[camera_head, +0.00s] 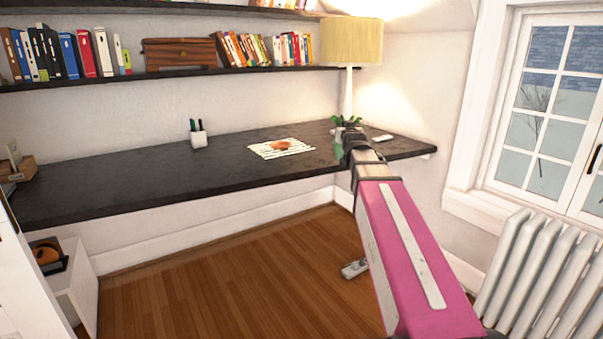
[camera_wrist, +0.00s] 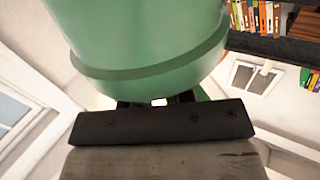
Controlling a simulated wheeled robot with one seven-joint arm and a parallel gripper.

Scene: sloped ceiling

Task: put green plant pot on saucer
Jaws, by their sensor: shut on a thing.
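The green plant pot (camera_wrist: 140,40) fills the upper middle of the wrist view, close against my gripper (camera_wrist: 160,101). My gripper is shut on the pot; its fingertips are mostly hidden behind the pot's band. In the head view, the plant's leaves (camera_head: 347,121) show above the end of my arm, with a sliver of the green pot (camera_head: 338,147) to its left. I cannot tell whether the pot touches the desk. A round orange-brown thing, apparently the saucer (camera_head: 280,145), lies left of the pot on a white sheet with dark stripes (camera_head: 264,152).
The dark desk (camera_head: 110,171) is mostly bare on its left. A white pen cup (camera_head: 198,138) stands toward the back. A lamp with a yellow shade (camera_head: 351,41) stands behind the plant, and a shelf (camera_head: 185,73) runs above. A radiator (camera_head: 540,280) is at right.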

